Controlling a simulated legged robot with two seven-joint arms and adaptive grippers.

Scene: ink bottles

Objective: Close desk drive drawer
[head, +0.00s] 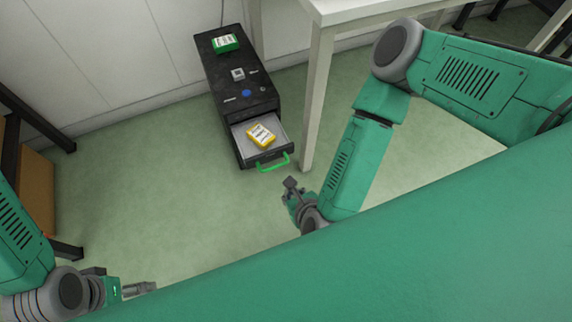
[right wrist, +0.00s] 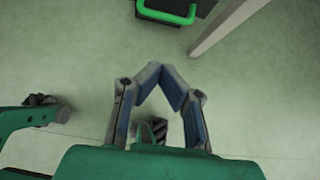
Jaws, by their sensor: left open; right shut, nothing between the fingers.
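The black desk drive unit (head: 243,92) stands on the floor beside the white desk. Its drawer (head: 283,133) is pulled out toward me, with a green handle (head: 273,163) on the front. A yellow item with a white label (head: 261,136) lies in the drawer. The green handle (right wrist: 166,15) also shows at the top of the right wrist view. My right gripper (head: 290,183) is in front of the handle, apart from it; in the right wrist view its fingertips (right wrist: 161,70) meet with nothing between them. My left gripper (head: 150,288) is open and empty at the lower left, far from the drawer.
A green and white item (head: 225,43) sits on top of the unit. The white desk leg (head: 318,100) stands close to the drawer's right side. A dark-framed piece of furniture with a brown panel (head: 37,190) is at the left. The floor before the drawer is clear.

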